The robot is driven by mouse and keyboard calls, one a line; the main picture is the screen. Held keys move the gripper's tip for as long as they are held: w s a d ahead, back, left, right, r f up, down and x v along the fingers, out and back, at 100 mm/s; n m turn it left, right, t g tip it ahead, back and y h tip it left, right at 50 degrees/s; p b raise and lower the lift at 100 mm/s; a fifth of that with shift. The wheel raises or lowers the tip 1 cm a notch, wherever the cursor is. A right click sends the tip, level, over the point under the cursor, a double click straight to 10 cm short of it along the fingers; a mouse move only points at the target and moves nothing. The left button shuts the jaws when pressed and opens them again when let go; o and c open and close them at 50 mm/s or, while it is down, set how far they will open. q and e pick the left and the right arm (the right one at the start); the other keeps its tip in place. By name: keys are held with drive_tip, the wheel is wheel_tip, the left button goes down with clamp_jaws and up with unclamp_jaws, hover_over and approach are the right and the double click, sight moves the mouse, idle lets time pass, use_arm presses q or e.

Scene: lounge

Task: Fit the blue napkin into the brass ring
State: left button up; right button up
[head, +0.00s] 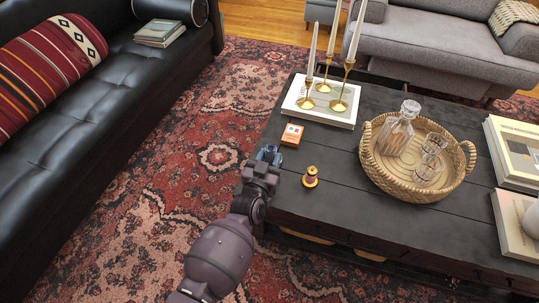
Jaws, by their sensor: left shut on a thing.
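My left gripper (266,162) is at the near left edge of the dark coffee table, its jaws pointing away from me. It is shut on a small blue bundle, the blue napkin (269,153), which shows just beyond the fingers. Much of the napkin is hidden by the gripper. A small brass-coloured piece with a dark reddish middle (310,177) stands on the table to the right of the gripper, apart from it. It looks like the brass ring, but its opening is too small to make out. My right gripper is not in view.
An orange box (292,135) lies just beyond the gripper. Brass candlesticks (339,105) with tall candles stand on a book (300,110) behind it. A wicker tray (456,182) with a decanter and glasses is to the right. The tabletop (335,212) near the brass piece is bare.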

use_arm(q)
drive_tip(key=shift+f+b, duration=0.7)
drive_tip(key=shift+f, duration=0.55)
drive_tip(key=shift+s+f+b, duration=0.1)
drive_tip(key=shift+f+b, duration=0.95)
drive_tip(key=shift+f, duration=1.15)
idle(0.7)
drive_tip(key=o, duration=1)
